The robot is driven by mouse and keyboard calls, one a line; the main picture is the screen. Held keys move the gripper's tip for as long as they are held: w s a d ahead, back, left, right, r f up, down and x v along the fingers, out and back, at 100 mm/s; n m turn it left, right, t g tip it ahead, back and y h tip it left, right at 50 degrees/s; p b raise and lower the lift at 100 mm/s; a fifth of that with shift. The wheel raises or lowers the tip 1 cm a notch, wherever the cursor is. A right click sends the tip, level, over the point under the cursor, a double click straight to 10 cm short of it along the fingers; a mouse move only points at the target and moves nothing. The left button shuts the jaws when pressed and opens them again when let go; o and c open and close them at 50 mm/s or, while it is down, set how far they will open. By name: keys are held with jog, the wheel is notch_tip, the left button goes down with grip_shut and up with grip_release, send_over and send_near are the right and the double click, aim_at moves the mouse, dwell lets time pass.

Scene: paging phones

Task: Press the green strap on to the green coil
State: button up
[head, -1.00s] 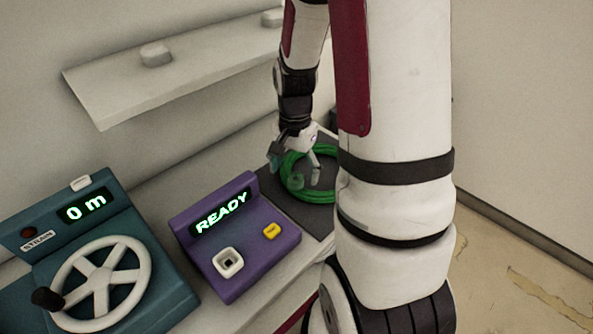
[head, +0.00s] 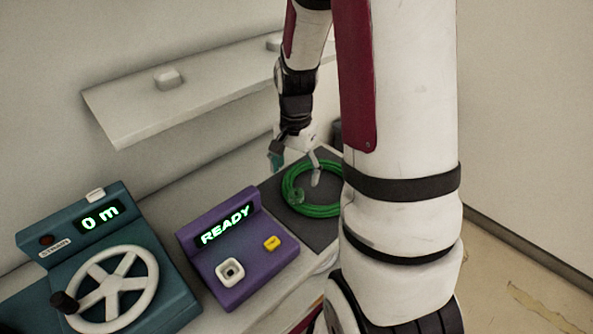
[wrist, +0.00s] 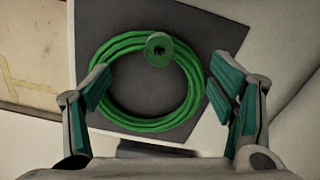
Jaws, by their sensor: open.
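The green coil (head: 324,211) lies on a dark square mat; it also shows in the wrist view (wrist: 142,124). The green strap (wrist: 158,48) looks like a small roll with a dark centre, resting on the far part of the coil's ring in the wrist view. It also shows at the coil's left side in the head view (head: 296,197). My gripper (head: 297,168) is open and empty above the coil. In the wrist view its teal-padded fingers (wrist: 160,82) stand either side of the coil, with the strap beyond them. I cannot tell how firmly the strap sits.
The dark mat (wrist: 222,38) lies on a pale worktop. A purple console (head: 238,262) reading READY stands left of the mat, and a teal console with a handwheel (head: 112,290) reading 0 m stands farther left. A pale shelf (head: 190,100) juts from the wall.

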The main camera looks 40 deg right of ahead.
aim_at(296, 193)
jog(key=shift+c, duration=0.4)
jog(key=c, duration=0.5)
jog(key=shift+r+p, duration=0.2)
jog(key=shift+p, duration=0.35)
jog(key=c, duration=0.4)
jog(key=n+p, duration=0.1)
jog(key=p, duration=0.1)
jog(key=r+n+p, duration=0.1)
jog(key=shift+s+d+r+p, duration=0.15)
jog(key=shift+s+d+p, duration=0.1)
jog(key=shift+p, duration=0.1)
grip_shut()
jog(key=f+n+p, duration=0.1)
jog(key=n+p, duration=0.1)
jog(key=f+n+p, duration=0.2)
jog(key=shift+w+a+f, duration=0.1)
jog(key=shift+w+a, duration=0.1)
jog(key=shift+w, duration=0.15)
jog(key=shift+f, duration=1.25)
jog(key=shift+s+f+b, duration=0.1)
jog(key=shift+f+b, duration=0.6)
jog(key=shift+f, duration=0.25)
